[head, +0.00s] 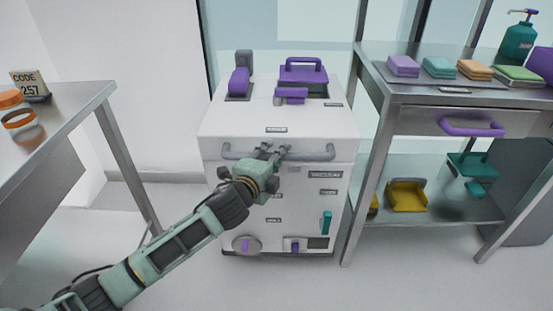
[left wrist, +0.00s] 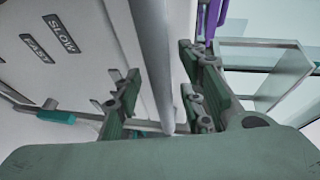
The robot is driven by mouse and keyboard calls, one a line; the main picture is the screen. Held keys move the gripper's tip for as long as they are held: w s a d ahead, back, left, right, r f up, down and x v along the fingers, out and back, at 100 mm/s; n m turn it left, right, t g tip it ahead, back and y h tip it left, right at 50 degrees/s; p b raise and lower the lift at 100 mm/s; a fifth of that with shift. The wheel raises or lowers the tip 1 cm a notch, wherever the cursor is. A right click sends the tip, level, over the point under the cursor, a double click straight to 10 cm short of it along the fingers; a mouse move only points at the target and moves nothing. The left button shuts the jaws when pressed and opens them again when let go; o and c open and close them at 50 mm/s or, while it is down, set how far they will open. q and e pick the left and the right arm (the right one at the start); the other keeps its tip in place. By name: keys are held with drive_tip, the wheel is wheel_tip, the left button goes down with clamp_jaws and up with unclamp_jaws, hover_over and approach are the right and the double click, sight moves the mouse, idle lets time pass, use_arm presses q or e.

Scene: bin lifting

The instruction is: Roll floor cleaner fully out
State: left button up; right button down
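The floor cleaner (head: 290,125) is a white box-shaped machine standing on the floor in the middle of the head view. A grey horizontal handle bar (head: 315,153) runs across its upper front. My left gripper (head: 268,150) is at the middle of this bar. In the left wrist view the bar (left wrist: 152,55) passes between the spread fingers of the left gripper (left wrist: 162,105), with gaps showing on both sides. Whether either finger touches it I cannot tell. My right gripper is not in view.
A metal table (head: 75,115) stands at the left. A metal shelf unit (head: 385,97) stands close against the cleaner's right side, bearing folded cloths and a teal pump bottle (head: 518,42). A glass panel is behind. The floor in front of the cleaner looks clear apart from my arm.

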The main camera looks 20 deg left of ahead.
use_arm(q)
drive_tip(key=shift+w+d+f, duration=0.1)
drive_tip(key=shift+w, duration=0.3)
drive_tip(key=shift+c, duration=0.3)
clamp_jaws()
